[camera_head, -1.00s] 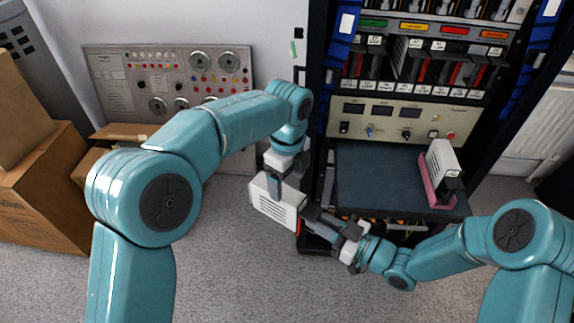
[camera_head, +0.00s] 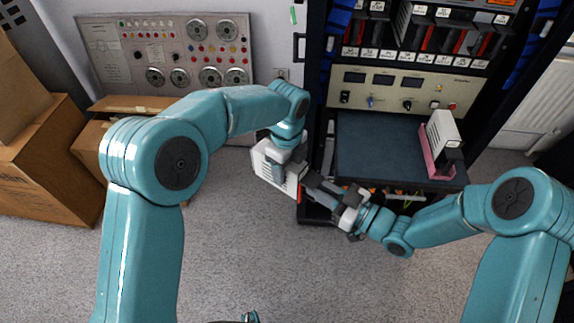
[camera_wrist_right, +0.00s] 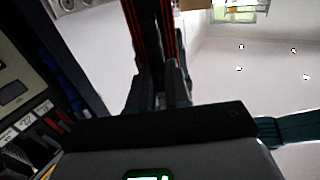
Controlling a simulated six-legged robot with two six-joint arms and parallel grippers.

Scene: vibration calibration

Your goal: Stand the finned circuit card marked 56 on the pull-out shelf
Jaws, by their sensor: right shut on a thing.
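A white card with slotted vents (camera_head: 264,164) and a red edge is held in the air left of the shelf. Its marking is not readable. My right gripper (camera_head: 311,184) is shut on its right edge. In the right wrist view, red-striped fins of the card (camera_wrist_right: 153,35) rise between the fingers of this gripper (camera_wrist_right: 160,88). The dark blue-grey pull-out shelf (camera_head: 375,150) juts from the rack, right of the card.
A pink holder (camera_head: 430,160) with another white unit (camera_head: 443,135) stands on the shelf's right side. Its left and middle are clear. Above are a metered panel (camera_head: 400,92) and a row of cards. A control panel (camera_head: 165,50) and cardboard boxes (camera_head: 45,165) are at left.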

